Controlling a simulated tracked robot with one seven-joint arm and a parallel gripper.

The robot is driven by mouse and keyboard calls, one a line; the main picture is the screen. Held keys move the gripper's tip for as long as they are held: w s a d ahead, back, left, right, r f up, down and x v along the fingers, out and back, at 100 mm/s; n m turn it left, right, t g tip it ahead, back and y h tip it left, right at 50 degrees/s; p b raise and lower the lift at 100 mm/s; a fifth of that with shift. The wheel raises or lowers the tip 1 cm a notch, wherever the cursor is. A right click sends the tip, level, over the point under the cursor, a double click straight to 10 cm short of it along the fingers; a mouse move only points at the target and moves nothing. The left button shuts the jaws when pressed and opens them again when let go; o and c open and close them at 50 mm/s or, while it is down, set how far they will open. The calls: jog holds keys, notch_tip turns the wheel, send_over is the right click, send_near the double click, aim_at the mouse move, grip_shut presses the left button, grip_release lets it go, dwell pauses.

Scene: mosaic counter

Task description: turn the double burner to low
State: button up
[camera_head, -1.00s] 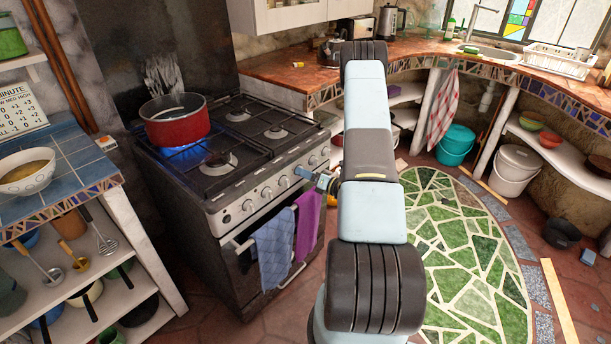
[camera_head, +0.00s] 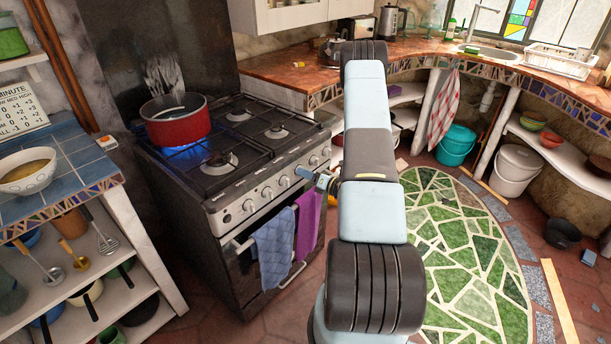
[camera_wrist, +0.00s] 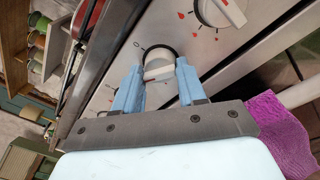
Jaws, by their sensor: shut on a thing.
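The stove (camera_head: 262,230) stands left of centre in the head view, with a row of white knobs on its sloped front panel. My gripper (camera_wrist: 160,76) is shut on one white knob (camera_wrist: 157,71) in the wrist view, one blue finger on each side of its grip. A small 0 mark is printed on the panel beside this knob. In the head view a blue finger of my gripper (camera_head: 304,173) meets the panel toward its right end, and the knob there is hidden. Which burner this knob serves cannot be told.
A red pot (camera_head: 176,120) sits over a blue flame (camera_head: 184,150) at the stove's left. A blue towel (camera_head: 273,246) and a purple towel (camera_head: 308,224) hang on the oven rail below the panel. Another knob (camera_wrist: 222,10) is close to my gripper.

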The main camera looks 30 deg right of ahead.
jog(key=shift+d+r+n+g+h, duration=0.15)
jog(key=shift+n+h, duration=0.25)
jog(key=shift+n, duration=3.35)
jog(key=shift+a+f+n+g+h, duration=0.15)
jog(key=shift+n+h, duration=0.25)
jog(key=shift+n, duration=3.35)
jog(key=shift+d+r, duration=0.1)
jog(key=o, duration=1)
jog(key=shift+s, duration=0.1)
jog(key=v, duration=1.3)
jog(key=shift+s, duration=0.3)
